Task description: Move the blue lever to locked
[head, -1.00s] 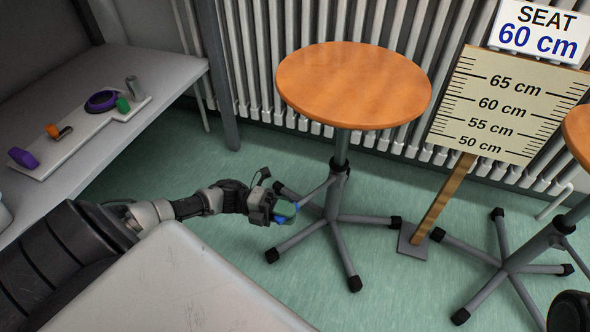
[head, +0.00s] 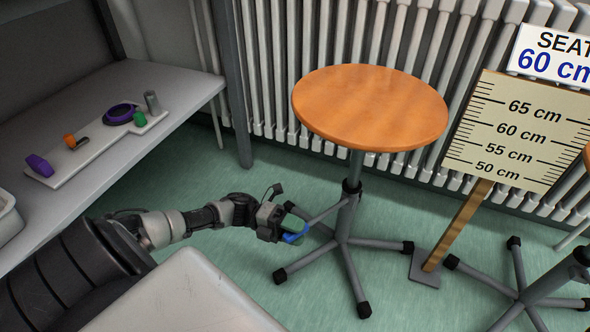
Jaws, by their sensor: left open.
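The blue lever (head: 294,237) shows as a small blue grip at the outer end of a grey rod. The rod slopes down and left from the column of the near stool, below its round orange wooden seat (head: 370,105). My left gripper (head: 284,226) is open and right at the blue grip, with a green patch showing beside it. The gripper partly hides the grip, and I cannot tell whether they touch. No locked marking can be read. My right gripper is not in view.
A height scale board (head: 516,130) on a wooden post stands right of the stool, under a "SEAT 60" sign (head: 560,58). A second stool (head: 530,290) is at the right edge. A ribbed radiator (head: 300,70) stands behind. A bench (head: 180,88) with a white panel of coloured parts is at left.

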